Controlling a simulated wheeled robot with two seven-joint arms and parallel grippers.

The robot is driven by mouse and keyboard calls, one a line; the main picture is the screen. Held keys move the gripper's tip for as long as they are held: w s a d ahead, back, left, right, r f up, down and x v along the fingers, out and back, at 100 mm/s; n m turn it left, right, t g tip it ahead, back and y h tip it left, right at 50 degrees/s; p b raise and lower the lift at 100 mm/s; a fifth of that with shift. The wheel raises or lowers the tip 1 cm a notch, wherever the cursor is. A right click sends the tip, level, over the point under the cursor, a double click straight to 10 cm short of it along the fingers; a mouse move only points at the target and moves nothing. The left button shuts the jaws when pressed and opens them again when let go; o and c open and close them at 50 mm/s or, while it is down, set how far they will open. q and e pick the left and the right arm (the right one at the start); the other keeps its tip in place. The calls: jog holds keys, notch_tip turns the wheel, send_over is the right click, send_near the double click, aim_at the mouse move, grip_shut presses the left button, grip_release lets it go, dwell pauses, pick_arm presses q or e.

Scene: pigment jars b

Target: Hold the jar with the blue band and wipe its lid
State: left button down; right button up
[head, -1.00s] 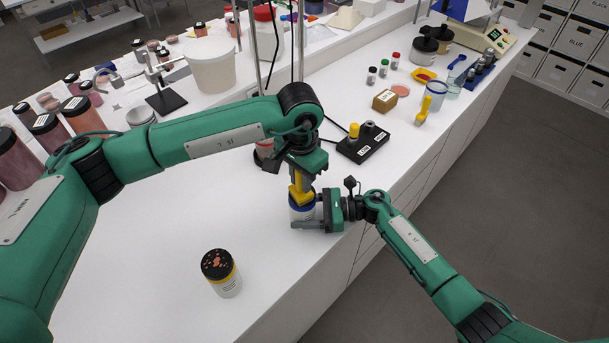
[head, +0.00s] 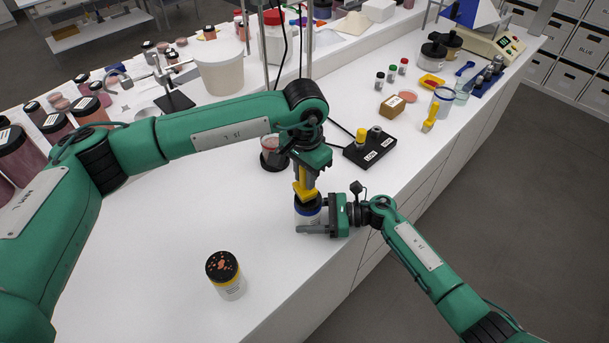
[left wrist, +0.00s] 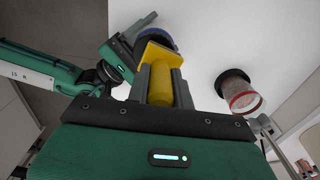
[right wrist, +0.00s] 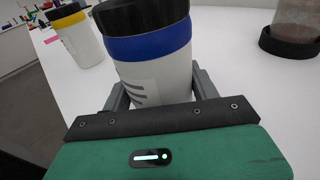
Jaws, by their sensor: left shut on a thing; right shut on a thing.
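The jar with the blue band (head: 308,217) is white with a black lid and stands upright at the counter's front edge. It is large in the right wrist view (right wrist: 155,75), its lid (right wrist: 145,14) cropped at the top. My right gripper (head: 312,229) is shut around its body from the side. My left gripper (head: 306,178) points down above the jar, shut on the yellow handle of a wiping tool (left wrist: 162,82). The tool's wide yellow head (head: 304,191) is at the lid and partly covers it. I cannot tell whether it touches.
A yellow-banded jar (head: 228,280) with orange specks on its black lid stands at the front left. A glass with a black base (head: 272,152) is close behind my left gripper. The counter's left middle is clear.

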pick_arm(q)
jog(key=shift+s+d+r, duration=0.1)
jog(key=shift+r, duration=0.7)
jog(key=shift+s+d+r, duration=0.15)
jog(key=shift+r, duration=0.6)
jog(key=shift+s+d+r, duration=0.1)
jog(key=shift+r, duration=0.7)
pick_arm(e)
jog(key=o, duration=1.3)
jog(key=d, duration=0.8)
jog(key=d+r, duration=0.1)
jog(key=d, duration=0.3)
jog(key=shift+a+r, duration=0.1)
